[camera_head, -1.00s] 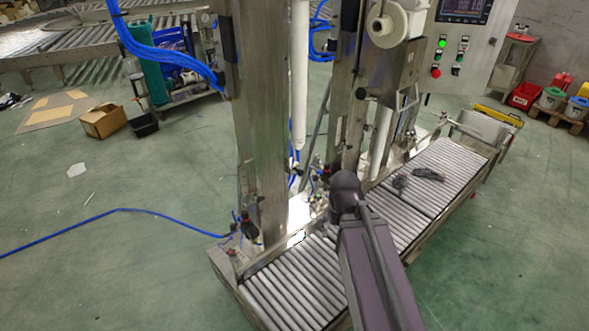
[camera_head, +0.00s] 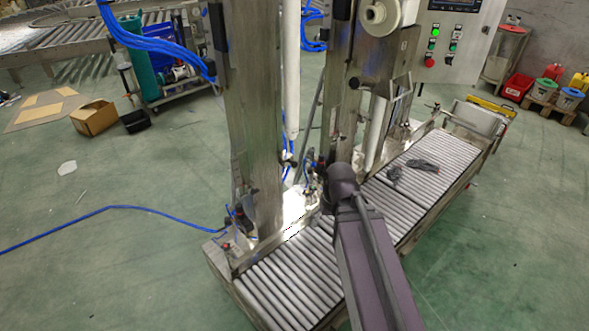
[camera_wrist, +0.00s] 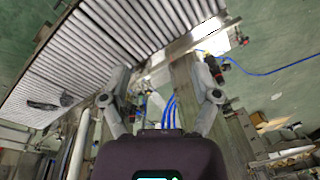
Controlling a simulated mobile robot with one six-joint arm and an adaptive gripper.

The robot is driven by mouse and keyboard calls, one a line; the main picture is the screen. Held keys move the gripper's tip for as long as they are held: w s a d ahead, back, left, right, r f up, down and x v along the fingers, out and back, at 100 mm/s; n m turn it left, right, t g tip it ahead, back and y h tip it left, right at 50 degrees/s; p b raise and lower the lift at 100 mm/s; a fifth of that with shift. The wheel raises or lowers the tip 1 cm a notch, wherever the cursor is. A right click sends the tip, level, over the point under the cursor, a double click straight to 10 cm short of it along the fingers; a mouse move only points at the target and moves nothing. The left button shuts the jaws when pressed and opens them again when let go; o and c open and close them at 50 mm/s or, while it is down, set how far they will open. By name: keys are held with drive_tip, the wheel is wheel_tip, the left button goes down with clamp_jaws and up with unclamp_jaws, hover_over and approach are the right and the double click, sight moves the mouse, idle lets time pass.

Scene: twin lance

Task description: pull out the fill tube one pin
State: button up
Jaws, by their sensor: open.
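Two white upright fill tubes stand on the steel filling machine in the head view, a left one (camera_head: 291,75) and a right one (camera_head: 375,132). I cannot tell which is tube one. No pin can be made out; small dark fittings (camera_head: 288,162) sit near the left tube's lower end. My gripper (camera_wrist: 162,80) is open in the wrist view, fingers spread to both sides with nothing visibly held. Beyond it are a machine column, blue hoses (camera_wrist: 170,112) and small fittings. In the head view, my arm hides the gripper.
A roller conveyor (camera_head: 290,280) runs along the machine's foot, with dark gloves (camera_head: 422,164) on it. A thick steel column (camera_head: 252,110) stands left of the tubes. A control panel (camera_head: 450,35) is at upper right. Blue hose (camera_head: 110,208) crosses the open green floor at left.

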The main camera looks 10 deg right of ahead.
drive_tip(key=w+a+f+n+t+y+b, duration=0.2)
drive_tip(key=w+a+f+n+y+b, duration=0.15)
drive_tip(key=w+f+b, duration=0.3)
drive_tip(key=t+y+b, duration=0.6)
drive_tip(key=t+b, duration=0.6)
drive_tip(key=b, duration=0.9)
approach(296, 166)
drive_tip(key=v, duration=0.3)
drive_tip(key=shift+w+a+n, duration=0.1)
drive_tip(key=shift+n, duration=0.25)
drive_tip(key=shift+w+a, duration=0.1)
drive_tip(key=x, duration=1.3)
drive_tip(key=shift+w+a, duration=0.15)
drive_tip(key=shift+w, duration=0.1)
